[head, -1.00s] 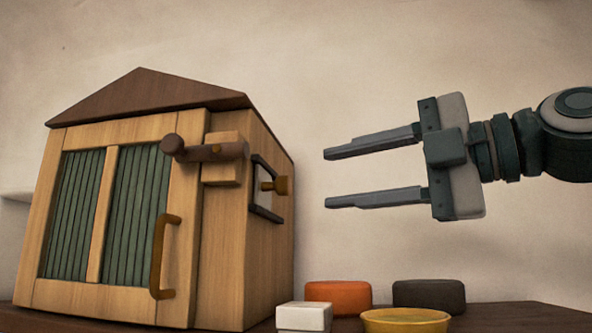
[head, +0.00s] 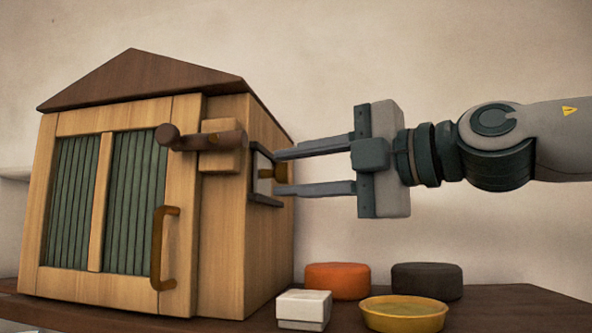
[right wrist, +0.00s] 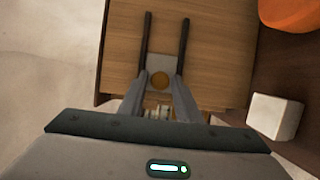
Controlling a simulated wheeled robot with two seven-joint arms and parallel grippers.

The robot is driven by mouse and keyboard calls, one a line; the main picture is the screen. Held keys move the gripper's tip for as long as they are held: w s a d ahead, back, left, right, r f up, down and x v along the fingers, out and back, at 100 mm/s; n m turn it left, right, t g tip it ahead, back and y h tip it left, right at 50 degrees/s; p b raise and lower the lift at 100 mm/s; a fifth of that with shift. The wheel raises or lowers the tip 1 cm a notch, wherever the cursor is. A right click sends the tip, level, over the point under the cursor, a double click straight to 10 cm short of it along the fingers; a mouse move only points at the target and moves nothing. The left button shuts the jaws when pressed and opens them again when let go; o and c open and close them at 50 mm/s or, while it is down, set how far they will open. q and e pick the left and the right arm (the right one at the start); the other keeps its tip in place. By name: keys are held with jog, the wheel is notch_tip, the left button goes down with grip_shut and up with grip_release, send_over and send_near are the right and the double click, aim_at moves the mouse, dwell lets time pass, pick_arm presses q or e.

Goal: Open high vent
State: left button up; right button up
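The high vent is on the right side wall of a wooden house-shaped cabinet (head: 225,250). It shows as a pale plate (head: 264,186) in a dark frame, with a small brass knob (head: 280,173). My right gripper (head: 274,172) is open, its fingers pointing left at the vent, one above and one below the knob. In the right wrist view the round knob (right wrist: 160,80) lies between the two fingers, on the pale plate (right wrist: 168,64) between two dark rails. I cannot tell whether the fingers touch the knob. My left gripper is not in view.
The cabinet front has a slatted door with a brown handle (head: 160,250) and a dark wooden latch bar (head: 205,141). On the counter stand a white box (head: 304,311), an orange round tub (head: 338,281), a dark round tub (head: 427,281) and a yellow bowl (head: 403,317).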

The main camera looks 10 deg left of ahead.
grip_shut()
jog(key=w, duration=0.6)
jog(key=shift+o, duration=1)
grip_release()
jog(key=shift+w+d+r, duration=0.1)
jog(key=shift+w, duration=0.05)
jog(key=shift+o, duration=1.1)
jog(key=shift+w, duration=0.2)
jog(key=shift+s, duration=0.15)
jog(key=b+v, duration=0.7)
jog(key=v, duration=1)
